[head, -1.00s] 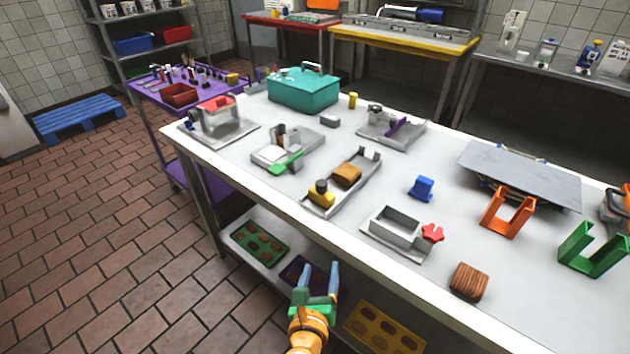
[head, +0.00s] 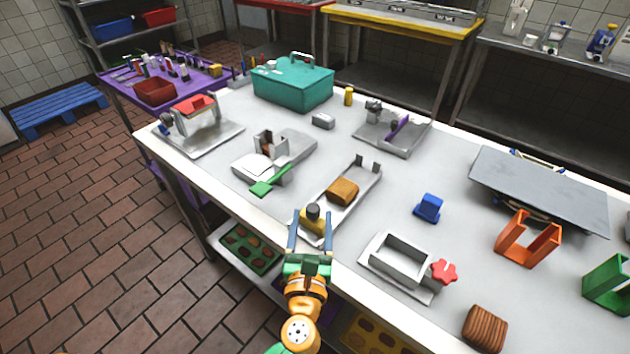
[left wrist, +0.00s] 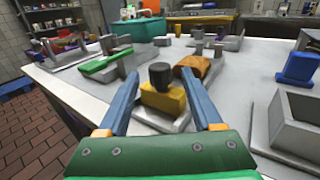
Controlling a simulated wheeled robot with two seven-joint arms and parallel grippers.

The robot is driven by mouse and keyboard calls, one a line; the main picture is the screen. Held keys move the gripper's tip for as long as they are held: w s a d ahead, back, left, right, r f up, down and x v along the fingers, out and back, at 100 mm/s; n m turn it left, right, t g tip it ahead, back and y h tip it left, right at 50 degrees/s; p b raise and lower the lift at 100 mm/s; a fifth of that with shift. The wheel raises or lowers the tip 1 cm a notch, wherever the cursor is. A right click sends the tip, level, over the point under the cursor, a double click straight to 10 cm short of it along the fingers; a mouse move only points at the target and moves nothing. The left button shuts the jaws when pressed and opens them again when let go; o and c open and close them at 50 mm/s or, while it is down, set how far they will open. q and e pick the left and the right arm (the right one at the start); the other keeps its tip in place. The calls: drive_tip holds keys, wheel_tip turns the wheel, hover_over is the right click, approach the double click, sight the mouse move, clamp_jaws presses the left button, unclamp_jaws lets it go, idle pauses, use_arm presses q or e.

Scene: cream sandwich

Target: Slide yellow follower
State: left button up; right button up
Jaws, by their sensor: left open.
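The yellow follower (head: 313,219) with its dark knob sits at the near end of a grey channel tray (head: 362,196). A brown block (head: 342,191) lies further along the same tray. My left gripper (head: 310,232) is open at the tray's near end, its blue fingers on either side of the follower in the head view. In the left wrist view the follower (left wrist: 162,98) shows between and beyond the two fingers (left wrist: 160,110), with space on both sides; I cannot tell any contact. My right gripper is not in view.
A grey box fixture (head: 398,262) with a red knob (head: 445,271) stands right of the tray. A green-handled fixture (head: 270,185) stands to the left. A blue block (head: 428,207) is to the right. The table's front edge (head: 350,283) runs below the gripper.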

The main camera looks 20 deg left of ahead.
sight(314, 204)
use_arm(q)
drive_tip(key=x, duration=0.4)
drive_tip(key=shift+w+r, duration=0.35)
drive_tip(key=shift+w, duration=0.05)
drive_tip(key=shift+w+a+f, duration=0.25)
drive_tip(key=shift+w, duration=0.4)
drive_tip(key=shift+s+r, duration=0.1)
clamp_jaws()
